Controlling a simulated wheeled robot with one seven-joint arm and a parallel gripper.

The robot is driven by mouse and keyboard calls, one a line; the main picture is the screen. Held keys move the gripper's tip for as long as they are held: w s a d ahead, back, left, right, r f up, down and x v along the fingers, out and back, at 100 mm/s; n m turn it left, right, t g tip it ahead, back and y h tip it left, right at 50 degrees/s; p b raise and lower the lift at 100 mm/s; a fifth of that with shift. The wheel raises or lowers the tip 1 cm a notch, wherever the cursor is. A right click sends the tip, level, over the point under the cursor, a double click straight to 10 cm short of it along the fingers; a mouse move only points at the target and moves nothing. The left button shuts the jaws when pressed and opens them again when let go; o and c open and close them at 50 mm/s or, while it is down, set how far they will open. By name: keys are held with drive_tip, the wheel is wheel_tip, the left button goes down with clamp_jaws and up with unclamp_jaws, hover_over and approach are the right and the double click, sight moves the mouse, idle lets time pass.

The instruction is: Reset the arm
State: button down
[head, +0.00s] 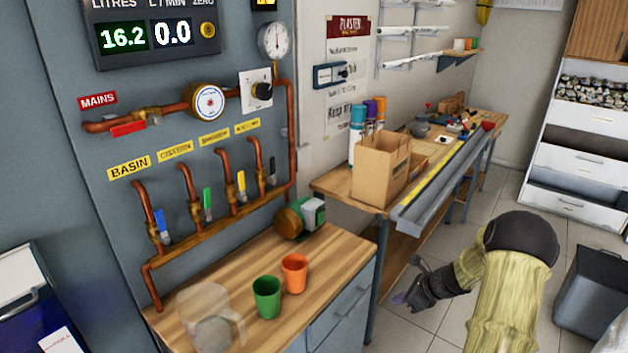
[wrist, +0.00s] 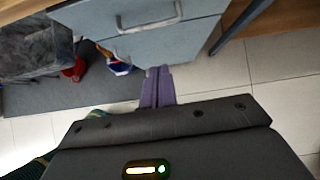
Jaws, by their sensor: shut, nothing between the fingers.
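My arm shows at the lower right of the head view, bent, with a pale yellow-green sleeve and a dark elbow. My gripper (head: 401,298) is at its left end, over the tiled floor and clear of the workbench. In the wrist view the two purple fingers (wrist: 157,88) lie together, with nothing between them. The gripper is empty, and in that view a grey drawer front (wrist: 150,35) lies beyond the fingertips.
A wooden counter (head: 345,254) carries a clear jug (head: 208,318), a green cup (head: 267,297) and an orange cup (head: 294,273). A dark bin (head: 592,300) stands at the right. Tiled floor (head: 440,325) is open around the gripper.

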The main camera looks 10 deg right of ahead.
drive_tip(key=s+a+r+n+g+h+p, duration=0.1)
drive_tip(key=s+a+r+n+p, duration=0.3)
drive_tip(key=s+a+r+n, duration=0.5)
drive_tip(key=s+a+r+n+g+h+p, duration=0.1)
drive_tip(key=s+a+r+n+h+p, duration=0.3)
drive_tip(key=s+a+r+n, duration=0.6)
drive_tip(key=s+r+n+p, duration=0.1)
drive_tip(key=s+r+n, duration=0.2)
drive_tip(key=r+n, duration=0.3)
drive_tip(key=shift+s+a+n+g, duration=0.2)
drive_tip(key=shift+s+n+g, duration=0.2)
drive_tip(key=shift+n, duration=0.7)
drive_tip(key=shift+w, duration=0.1)
